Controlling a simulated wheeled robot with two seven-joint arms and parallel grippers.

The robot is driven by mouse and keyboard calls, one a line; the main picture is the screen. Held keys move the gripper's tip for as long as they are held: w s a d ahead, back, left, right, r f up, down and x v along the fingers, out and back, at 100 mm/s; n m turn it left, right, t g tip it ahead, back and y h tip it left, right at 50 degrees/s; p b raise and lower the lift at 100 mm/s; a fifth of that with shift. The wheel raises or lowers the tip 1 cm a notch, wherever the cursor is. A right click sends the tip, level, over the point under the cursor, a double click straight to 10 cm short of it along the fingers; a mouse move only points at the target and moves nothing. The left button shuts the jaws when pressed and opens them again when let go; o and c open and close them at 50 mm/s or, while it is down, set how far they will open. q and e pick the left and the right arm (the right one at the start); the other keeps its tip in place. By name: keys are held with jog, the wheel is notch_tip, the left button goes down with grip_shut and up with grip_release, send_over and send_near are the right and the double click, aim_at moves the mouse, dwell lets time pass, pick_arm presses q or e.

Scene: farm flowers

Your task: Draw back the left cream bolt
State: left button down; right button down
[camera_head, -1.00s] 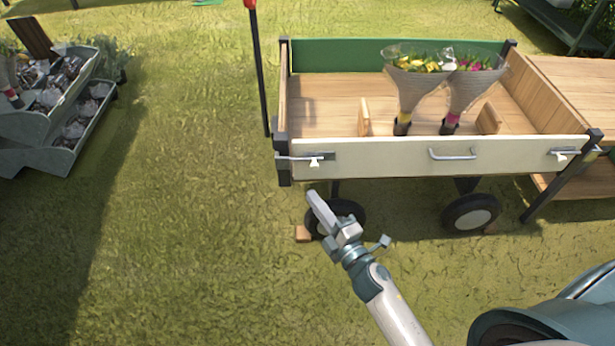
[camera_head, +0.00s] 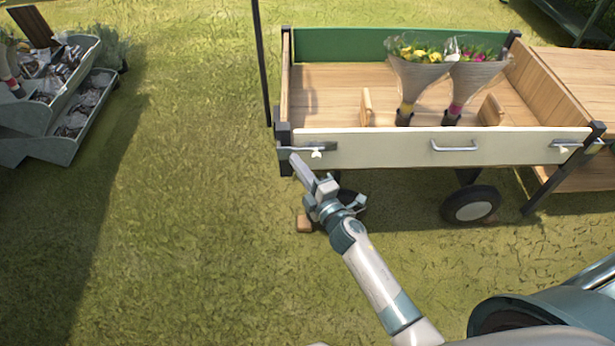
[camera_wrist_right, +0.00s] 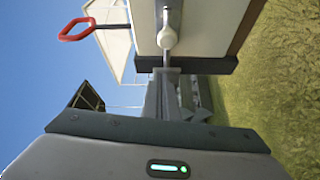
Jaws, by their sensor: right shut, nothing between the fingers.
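The left cream bolt (camera_head: 317,152) sits at the left end of the cart's cream front board (camera_head: 380,149), on a metal rod at the dark corner post. In the right wrist view its round cream knob (camera_wrist_right: 167,38) shows just beyond my fingertips. My right gripper (camera_head: 295,160) is shut and empty, just below and left of the knob in the head view. It also shows in the wrist view (camera_wrist_right: 168,80), close to the rod; whether it touches cannot be told. My left gripper is not in view.
Two wrapped bouquets (camera_head: 418,77) stand in the cart bed. A metal handle (camera_head: 454,146) is mid-board, and another bolt (camera_head: 565,148) is at its right end. A grey tiered stand (camera_head: 55,120) is at far left. Grass between is clear.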

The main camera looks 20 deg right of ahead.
jog(key=shift+s+d+f, duration=0.1)
jog(key=shift+d+f, duration=0.05)
jog(key=shift+d, duration=0.85)
jog(key=shift+s+d+f, duration=0.1)
jog(key=shift+d+f, duration=0.05)
jog(key=shift+d, duration=0.8)
jog(key=d, duration=0.2)
jog(key=s+d, duration=0.1)
jog(key=d, duration=0.1)
